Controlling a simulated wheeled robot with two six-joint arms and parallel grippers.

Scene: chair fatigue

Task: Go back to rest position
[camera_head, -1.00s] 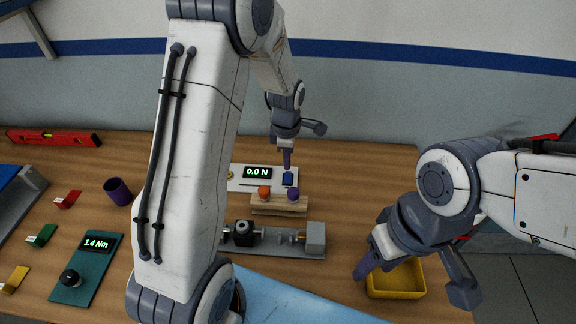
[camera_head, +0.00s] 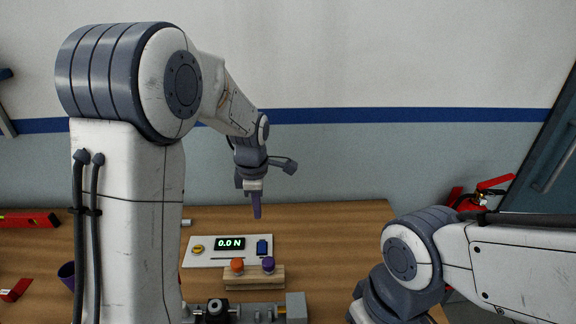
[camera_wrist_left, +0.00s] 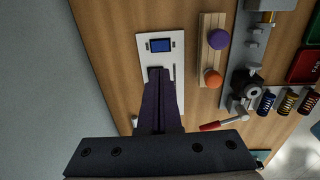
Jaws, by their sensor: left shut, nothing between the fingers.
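My left gripper (camera_head: 256,210) points down above the white panel (camera_head: 206,261), apart from it. Its purple fingers are shut and empty; they also show in the left wrist view (camera_wrist_left: 160,98), in front of the panel.
A wooden block (camera_head: 232,280) holds an orange knob (camera_head: 237,265) and a purple knob (camera_head: 268,265). A grey fixture (camera_head: 296,306) stands in front. A red level (camera_head: 32,219) lies at the left. A red-handled tool (camera_wrist_left: 215,125) shows in the wrist view.

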